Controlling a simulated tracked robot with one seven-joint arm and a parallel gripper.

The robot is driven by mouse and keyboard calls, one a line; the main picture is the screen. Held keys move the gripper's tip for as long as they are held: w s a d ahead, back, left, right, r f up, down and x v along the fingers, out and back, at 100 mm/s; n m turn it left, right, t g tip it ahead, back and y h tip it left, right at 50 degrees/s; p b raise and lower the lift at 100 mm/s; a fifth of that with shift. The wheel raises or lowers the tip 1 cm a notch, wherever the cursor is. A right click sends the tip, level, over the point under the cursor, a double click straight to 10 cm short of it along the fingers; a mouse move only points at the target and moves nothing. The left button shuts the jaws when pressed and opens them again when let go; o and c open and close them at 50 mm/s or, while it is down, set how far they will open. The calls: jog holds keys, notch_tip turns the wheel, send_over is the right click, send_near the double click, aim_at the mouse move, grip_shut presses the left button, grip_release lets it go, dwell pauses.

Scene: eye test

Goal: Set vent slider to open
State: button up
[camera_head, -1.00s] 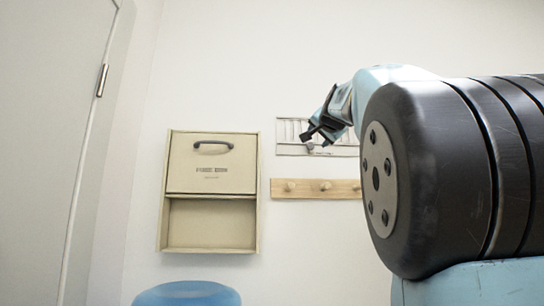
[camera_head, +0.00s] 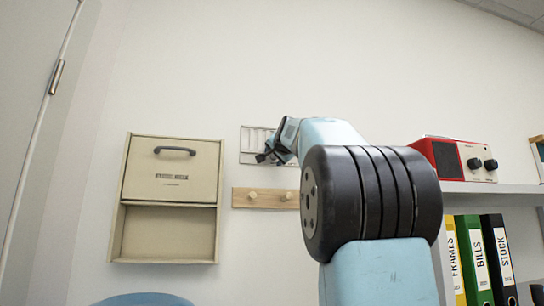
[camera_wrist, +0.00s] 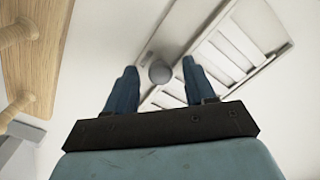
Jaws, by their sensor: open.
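The vent (camera_head: 254,140) is a pale slatted grille on the wall, partly hidden behind my arm in the head view. In the wrist view the vent (camera_wrist: 236,47) runs diagonally at the upper right. A round grey slider knob (camera_wrist: 160,73) shows at its lower edge, between my fingertips. My gripper (camera_wrist: 159,68) is open, with one blue finger on each side of the knob; I cannot tell whether either touches it. In the head view my gripper (camera_head: 266,157) is at the vent's lower left part and hides the knob.
A wooden peg rail (camera_head: 265,199) is just below the vent; it also shows close at left in the wrist view (camera_wrist: 45,55). A beige wall box (camera_head: 170,180) hangs at left. A shelf (camera_head: 490,190) at right bears a red radio (camera_head: 458,158), with binders (camera_head: 480,255) below.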

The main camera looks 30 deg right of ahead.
grip_shut()
dwell(0.4)
